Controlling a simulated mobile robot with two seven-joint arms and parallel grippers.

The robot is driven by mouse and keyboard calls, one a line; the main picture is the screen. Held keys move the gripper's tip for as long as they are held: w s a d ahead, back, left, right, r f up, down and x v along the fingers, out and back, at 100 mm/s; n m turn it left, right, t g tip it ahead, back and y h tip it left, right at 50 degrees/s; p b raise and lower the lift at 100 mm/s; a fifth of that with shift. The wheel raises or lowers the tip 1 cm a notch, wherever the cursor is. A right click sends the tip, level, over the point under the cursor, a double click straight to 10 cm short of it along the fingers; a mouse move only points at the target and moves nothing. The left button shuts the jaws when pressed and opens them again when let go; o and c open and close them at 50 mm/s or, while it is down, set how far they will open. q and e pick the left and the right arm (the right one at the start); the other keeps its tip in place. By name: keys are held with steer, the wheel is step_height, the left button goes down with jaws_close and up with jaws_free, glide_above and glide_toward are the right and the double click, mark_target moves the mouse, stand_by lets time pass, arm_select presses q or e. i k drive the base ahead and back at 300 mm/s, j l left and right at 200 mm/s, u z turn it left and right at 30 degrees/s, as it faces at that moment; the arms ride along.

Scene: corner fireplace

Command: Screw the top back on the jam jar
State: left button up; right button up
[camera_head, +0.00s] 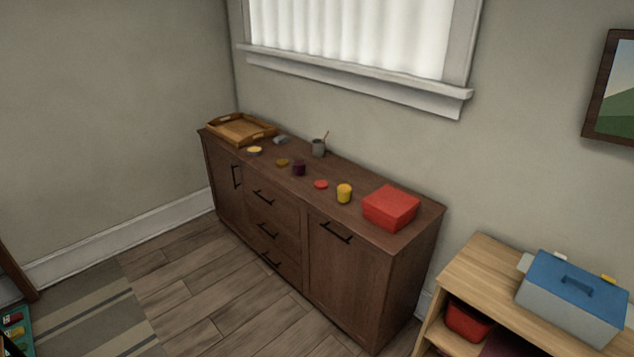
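A small dark purple jar (299,168), which looks like the jam jar, stands upright on the brown sideboard (420,214). A flat gold-brown lid (282,162) lies just to its left, apart from it. A flat red lid (321,184) lies to its right, beside a yellow jar (344,194). The jar's top is too small to make out in detail. Neither of my grippers is in view.
The sideboard also bears a wooden tray (214,128), a small bowl with yellow contents (254,151), a grey cup with a stick (318,149), a small grey-blue item (280,140) and a red box (390,208). A light wooden shelf unit (468,265) stands at right.

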mark_target(299, 164)
steer(key=i+j+z, duration=0.15)
steer(key=z, duration=0.35)
steer(key=i+j+z, duration=0.25)
steer(key=z, duration=0.2)
steer(key=i+j+z, duration=0.1)
steer(key=j, duration=0.2)
steer(key=i+j+z, duration=0.25)
steer(key=j, duration=0.45)
steer(key=i+j, duration=0.15)
steer(key=j, duration=0.2)
steer(key=i+j, duration=0.2)
steer(key=j, duration=0.15)
steer(key=i+j, duration=0.15)
steer(key=j, duration=0.2)
steer(key=i+l+z, duration=0.05)
